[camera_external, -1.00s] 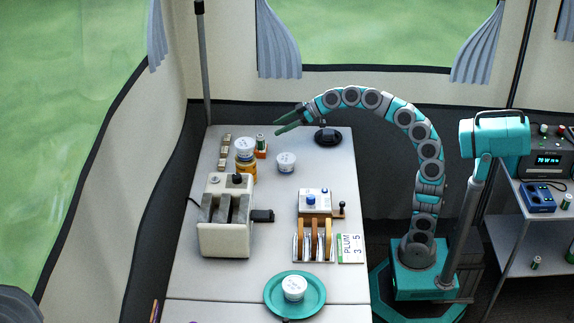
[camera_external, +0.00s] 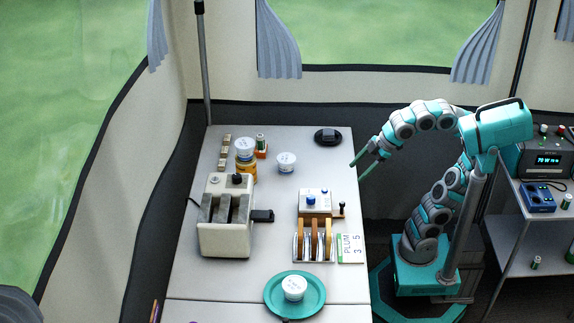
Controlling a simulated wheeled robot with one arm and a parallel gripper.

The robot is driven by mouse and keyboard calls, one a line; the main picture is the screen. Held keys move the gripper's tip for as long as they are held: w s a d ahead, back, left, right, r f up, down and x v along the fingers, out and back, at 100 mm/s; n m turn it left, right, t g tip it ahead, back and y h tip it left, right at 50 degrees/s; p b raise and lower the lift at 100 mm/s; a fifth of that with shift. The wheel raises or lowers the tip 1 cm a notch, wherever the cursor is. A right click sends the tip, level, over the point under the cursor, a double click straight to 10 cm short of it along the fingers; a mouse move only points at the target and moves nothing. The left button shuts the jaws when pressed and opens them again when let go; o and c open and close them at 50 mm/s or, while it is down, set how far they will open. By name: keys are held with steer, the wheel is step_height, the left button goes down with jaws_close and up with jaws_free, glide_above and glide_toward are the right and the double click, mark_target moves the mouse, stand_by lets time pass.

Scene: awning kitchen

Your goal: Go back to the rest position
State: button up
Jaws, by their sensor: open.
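My gripper (camera_external: 361,168) has two slim green fingers, spread apart with nothing between them. It hangs at the right edge of the white table (camera_external: 335,278), pointing down and to the left. The teal lamp-like head on a post covers part of the arm.
On the table are a toaster (camera_external: 226,238), a toast rack (camera_external: 313,258), a teal plate (camera_external: 270,304) with a white tub (camera_external: 294,288), another tub (camera_external: 286,162) and a black round object (camera_external: 328,137). A metal shelf (camera_external: 510,230) stands at right.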

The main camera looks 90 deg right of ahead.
steer(key=s+d+f+m+g+p, duration=0.1)
steer(key=s+f+g, duration=0.3)
steer(key=f, duration=0.9)
steer(key=s+d+f+m+g+p, duration=0.1)
steer(key=s+d+f+m+g, duration=0.2)
steer(key=s+f, duration=0.6)
step_height(320, 180, down, 4)
steer(key=shift+s+d+f+m+g+h+p, duration=0.15)
steer(key=shift+s+d+m+g+h+p, duration=0.2)
steer(key=shift+g, duration=0.45)
steer(key=shift+w+a, duration=0.1)
